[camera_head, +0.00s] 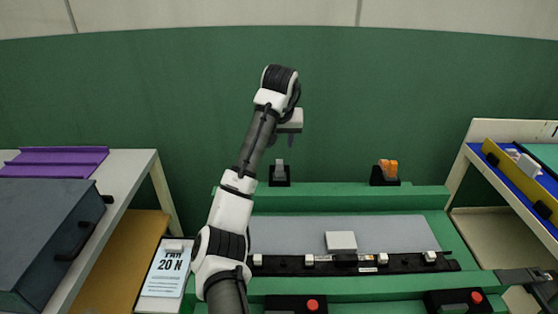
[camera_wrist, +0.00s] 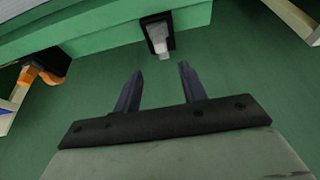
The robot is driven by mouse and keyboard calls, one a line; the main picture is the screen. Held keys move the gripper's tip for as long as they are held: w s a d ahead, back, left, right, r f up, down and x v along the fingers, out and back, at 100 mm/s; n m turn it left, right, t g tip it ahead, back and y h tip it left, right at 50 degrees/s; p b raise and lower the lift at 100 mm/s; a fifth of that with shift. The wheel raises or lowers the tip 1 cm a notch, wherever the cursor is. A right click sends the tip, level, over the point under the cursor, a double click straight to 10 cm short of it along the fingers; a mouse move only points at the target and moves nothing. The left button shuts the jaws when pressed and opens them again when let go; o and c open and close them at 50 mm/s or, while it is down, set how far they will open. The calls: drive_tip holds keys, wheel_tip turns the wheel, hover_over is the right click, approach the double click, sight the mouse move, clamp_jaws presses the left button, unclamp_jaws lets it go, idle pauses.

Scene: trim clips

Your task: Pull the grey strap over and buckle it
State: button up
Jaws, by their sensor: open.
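The grey strap (camera_head: 280,170) stands up from a black base on the back green rail. It also shows in the wrist view (camera_wrist: 160,42), just beyond my fingertips. My gripper (camera_head: 287,140) is open and empty above and close to the grey strap, apart from it. In the wrist view my gripper's two dark fingers (camera_wrist: 160,68) point toward the strap with a clear gap between them. A black buckle block with a red button (camera_head: 312,304) sits at the front edge, below the strap's side. A second such block (camera_head: 476,297) is at the front right.
An orange strap (camera_head: 388,170) stands on the back rail to the right. Between rails lie a grey panel (camera_head: 390,230), a white block (camera_head: 341,240) and a black strip with clips (camera_head: 405,264). Shelves stand left and right. A "20 N" sign (camera_head: 167,270) is at left.

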sight(280, 163)
drive_tip(key=p+x, duration=0.1)
drive_tip(key=x, duration=1.2)
drive_tip(key=shift+f, duration=0.15)
drive_tip(key=shift+c, duration=0.3)
clamp_jaws()
